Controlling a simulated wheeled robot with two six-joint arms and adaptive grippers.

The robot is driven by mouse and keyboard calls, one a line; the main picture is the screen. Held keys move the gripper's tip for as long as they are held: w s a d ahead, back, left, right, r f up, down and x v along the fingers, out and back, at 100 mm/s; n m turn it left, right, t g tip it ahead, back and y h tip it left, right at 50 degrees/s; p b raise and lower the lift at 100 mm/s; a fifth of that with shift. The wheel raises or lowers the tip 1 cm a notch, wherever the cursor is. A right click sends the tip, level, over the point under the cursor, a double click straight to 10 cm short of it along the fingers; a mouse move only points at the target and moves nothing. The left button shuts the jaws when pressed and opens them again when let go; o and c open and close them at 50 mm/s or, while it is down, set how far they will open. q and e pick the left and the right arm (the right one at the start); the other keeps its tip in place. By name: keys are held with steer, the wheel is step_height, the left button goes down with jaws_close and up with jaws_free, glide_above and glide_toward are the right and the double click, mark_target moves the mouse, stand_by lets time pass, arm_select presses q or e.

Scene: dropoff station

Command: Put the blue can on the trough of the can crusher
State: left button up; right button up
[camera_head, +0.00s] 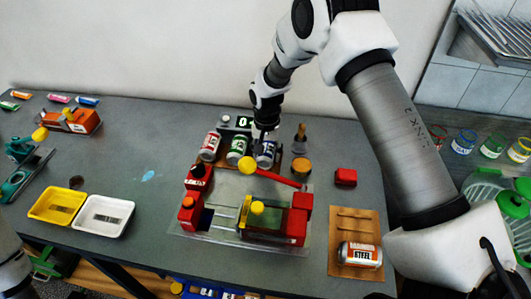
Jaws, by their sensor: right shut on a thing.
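The blue can (266,155) stands tilted at the right end of a row of cans behind the can crusher. My right gripper (264,138) comes down from above and is shut on the top of the blue can; its fingertips are small and partly hidden. The red can crusher (290,225) with yellow knobs sits on a clear base plate in the middle of the table. Its trough (225,219), with thin rails, lies between the red end blocks and holds no can. My left gripper is out of view; only part of my left arm shows at the lower left.
A green can (238,150) and a red can (209,147) stand left of the blue can. A red lever (272,178) crosses between the cans and trough. Yellow (38,217) and white (88,229) trays sit left.

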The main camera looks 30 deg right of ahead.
mark_target(267, 147)
steer(key=shift+r+p, duration=2.05)
steer(key=shift+r, duration=0.5)
